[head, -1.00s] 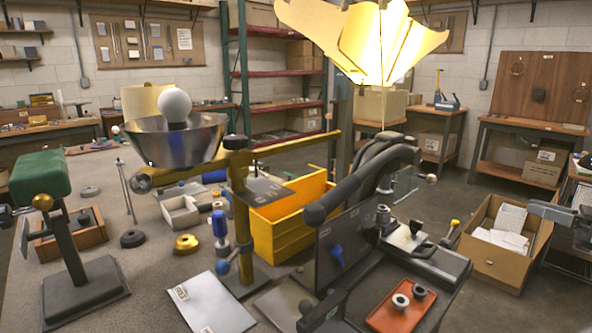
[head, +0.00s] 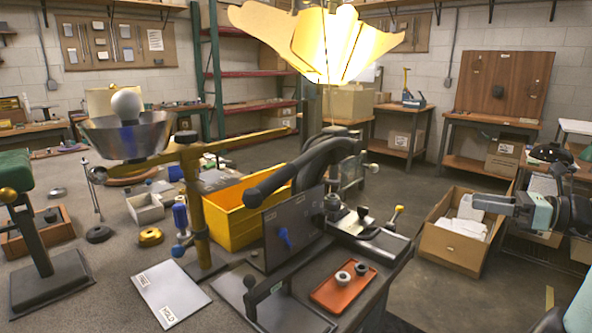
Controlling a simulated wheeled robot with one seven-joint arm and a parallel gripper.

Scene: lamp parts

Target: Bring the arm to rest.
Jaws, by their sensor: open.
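My gripper (head: 482,202) is at the right of the head view, pointing left, open with nothing seen between its fingers. It is in front of and above the cardboard box (head: 436,246) with white papers, apart from the workbench. My pale teal and dark arm links show behind it at the right edge. A lit yellow lampshade (head: 318,42) of folded panels hangs at top centre. A metal bowl (head: 125,138) with a white bulb (head: 126,104) is at the left on a yellow stand (head: 190,195).
The workbench holds a yellow bin (head: 232,222), a black-armed fixture (head: 300,170), an orange tray (head: 342,287) with two small rings, and a white card (head: 168,296). A green-padded stand (head: 40,240) is at the far left. Open floor shows behind the cardboard box.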

